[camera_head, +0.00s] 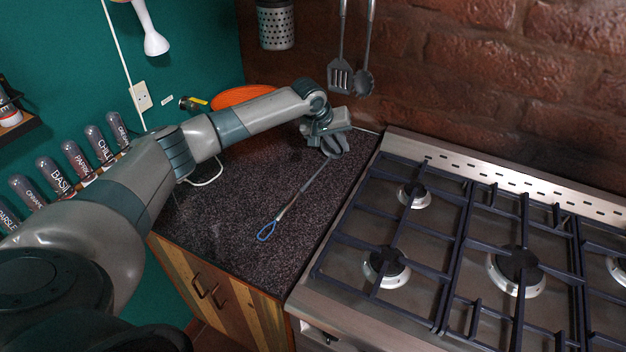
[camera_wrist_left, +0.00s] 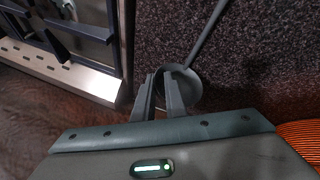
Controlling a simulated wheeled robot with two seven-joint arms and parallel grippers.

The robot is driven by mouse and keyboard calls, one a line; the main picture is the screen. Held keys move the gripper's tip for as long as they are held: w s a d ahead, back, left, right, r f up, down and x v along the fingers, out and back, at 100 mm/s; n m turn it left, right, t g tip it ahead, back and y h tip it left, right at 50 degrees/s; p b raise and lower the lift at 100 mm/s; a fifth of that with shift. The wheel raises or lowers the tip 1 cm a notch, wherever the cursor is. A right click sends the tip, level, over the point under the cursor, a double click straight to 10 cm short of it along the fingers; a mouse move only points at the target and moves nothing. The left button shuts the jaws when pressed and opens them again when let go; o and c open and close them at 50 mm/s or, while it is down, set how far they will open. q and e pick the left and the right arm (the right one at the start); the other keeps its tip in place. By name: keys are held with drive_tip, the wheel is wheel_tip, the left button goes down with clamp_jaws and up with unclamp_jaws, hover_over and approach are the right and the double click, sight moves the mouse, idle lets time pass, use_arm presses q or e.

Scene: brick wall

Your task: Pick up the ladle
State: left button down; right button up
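The ladle (camera_head: 290,203) lies on the dark speckled counter, its blue loop end towards the front and its bowl end at the back. In the head view my left gripper (camera_head: 337,152) is down at the bowl end and hides the bowl. In the left wrist view the grey ladle bowl (camera_wrist_left: 187,88) is at the fingertips, its handle running up and right. My left gripper (camera_wrist_left: 160,82) has its fingers a little apart, with the bowl's edge between them; the right-hand finger overlaps the bowl. Contact is unclear. My right gripper is not in view.
A gas stove (camera_head: 400,235) with dark grates stands right beside the counter (camera_head: 225,220). A spatula (camera_head: 340,75) and another round utensil (camera_head: 364,82) hang on the brick wall. An orange dish (camera_head: 240,95) is behind my left arm. Spice jars (camera_head: 77,157) line the left wall.

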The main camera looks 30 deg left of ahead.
use_arm(q)
drive_tip(key=shift+r, duration=0.15)
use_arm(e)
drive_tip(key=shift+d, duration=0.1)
